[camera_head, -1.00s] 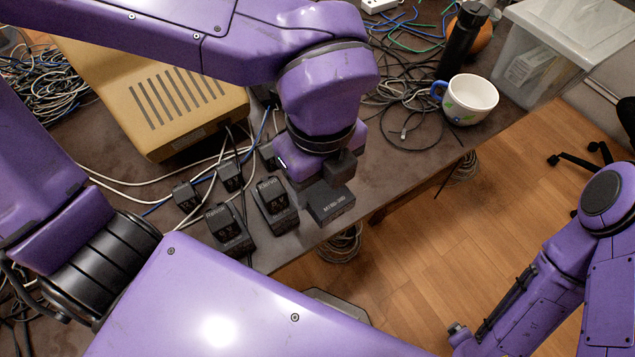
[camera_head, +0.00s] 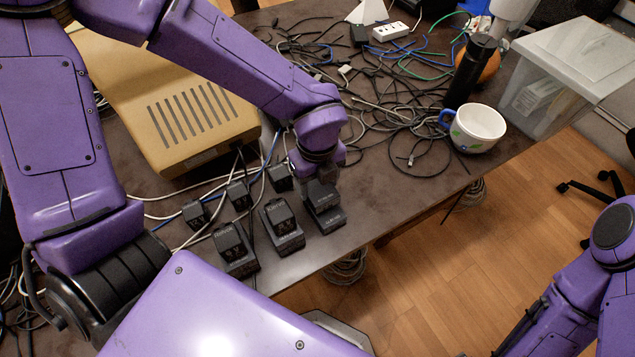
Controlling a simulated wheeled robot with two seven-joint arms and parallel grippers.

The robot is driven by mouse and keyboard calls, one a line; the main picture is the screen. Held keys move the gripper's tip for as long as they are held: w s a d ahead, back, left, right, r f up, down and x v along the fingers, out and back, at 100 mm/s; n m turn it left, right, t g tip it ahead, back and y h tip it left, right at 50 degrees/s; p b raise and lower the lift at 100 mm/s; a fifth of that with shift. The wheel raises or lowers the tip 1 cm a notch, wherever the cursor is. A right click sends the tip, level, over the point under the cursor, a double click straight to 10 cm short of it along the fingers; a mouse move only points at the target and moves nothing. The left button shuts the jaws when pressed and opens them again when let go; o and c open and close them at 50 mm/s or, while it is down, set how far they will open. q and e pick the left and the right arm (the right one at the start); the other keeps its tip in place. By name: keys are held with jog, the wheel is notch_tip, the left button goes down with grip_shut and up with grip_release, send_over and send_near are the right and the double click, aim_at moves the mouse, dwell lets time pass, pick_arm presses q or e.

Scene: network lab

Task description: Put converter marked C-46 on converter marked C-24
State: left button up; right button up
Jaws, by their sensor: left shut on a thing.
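My left gripper (camera_head: 318,176) is pointed down near the table's front edge and is shut on a small black converter (camera_head: 322,194). That converter is directly over a wider, flat black converter (camera_head: 328,220) and seems to touch its top. Two similar pairs, each a small converter on a larger one, stand to the left: a nearer pair (camera_head: 235,248) and a middle pair (camera_head: 282,226). Several small black converters (camera_head: 196,213) stand behind them. I cannot read the markings, so I cannot tell which are C-46 and C-24. My right gripper is out of view.
A beige vented box (camera_head: 180,110) stands behind the converters, with white, black and blue cables around it. A white mug (camera_head: 478,128), black bottle (camera_head: 470,70) and clear plastic bin (camera_head: 570,65) are at the right. Tangled cables cover the table's back. The front edge is close.

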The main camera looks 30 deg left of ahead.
pick_arm(q)
jog(key=shift+w+f, duration=0.1)
jog(key=shift+f, duration=0.6)
jog(key=shift+f, duration=0.1)
jog(key=o, duration=1.2)
jog(key=shift+o, duration=0.2)
